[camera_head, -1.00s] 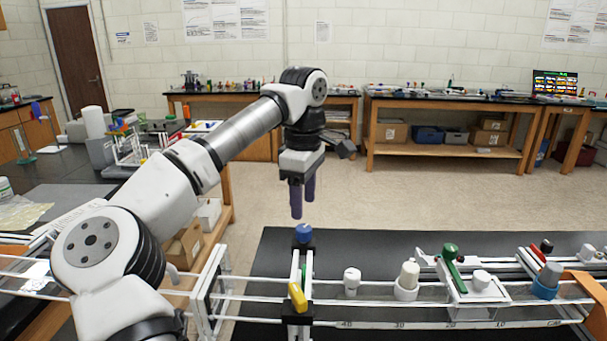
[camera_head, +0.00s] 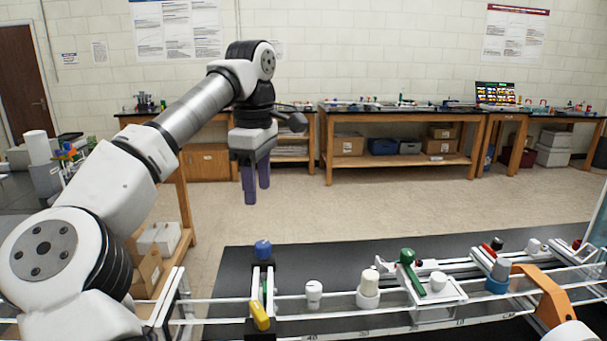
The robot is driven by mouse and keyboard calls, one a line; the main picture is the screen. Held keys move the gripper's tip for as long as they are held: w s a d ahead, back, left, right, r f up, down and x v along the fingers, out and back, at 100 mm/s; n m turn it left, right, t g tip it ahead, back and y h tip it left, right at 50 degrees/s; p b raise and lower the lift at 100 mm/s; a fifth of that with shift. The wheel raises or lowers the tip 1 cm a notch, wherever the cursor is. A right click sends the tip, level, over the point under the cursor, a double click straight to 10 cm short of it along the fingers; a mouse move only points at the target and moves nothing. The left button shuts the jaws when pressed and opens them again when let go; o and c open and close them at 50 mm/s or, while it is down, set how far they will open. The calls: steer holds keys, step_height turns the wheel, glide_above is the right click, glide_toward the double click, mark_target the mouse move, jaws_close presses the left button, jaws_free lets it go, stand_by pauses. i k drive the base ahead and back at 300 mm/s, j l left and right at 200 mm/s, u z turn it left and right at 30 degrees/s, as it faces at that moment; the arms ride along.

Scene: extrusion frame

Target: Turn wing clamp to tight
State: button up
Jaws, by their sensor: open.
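My gripper (camera_head: 257,195) has two dark purple fingers pointing down, apart and empty. It hangs in the air above and slightly left of a blue knob (camera_head: 263,249) in the picture, with a clear gap. The knob tops a black clamp block on the extrusion frame. A yellow lever (camera_head: 260,317) sits at the near end of that block, tilted. A green wing-like handle (camera_head: 412,274) stands upright and slanted on a white carriage further right. I cannot tell which of these is the wing clamp, nor how tight any is.
The white frame's rails (camera_head: 340,301) run left to right over a black bench (camera_head: 315,263). Open floor lies behind.

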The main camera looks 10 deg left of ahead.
mark_target(261, 320)
steer(key=k, duration=0.95)
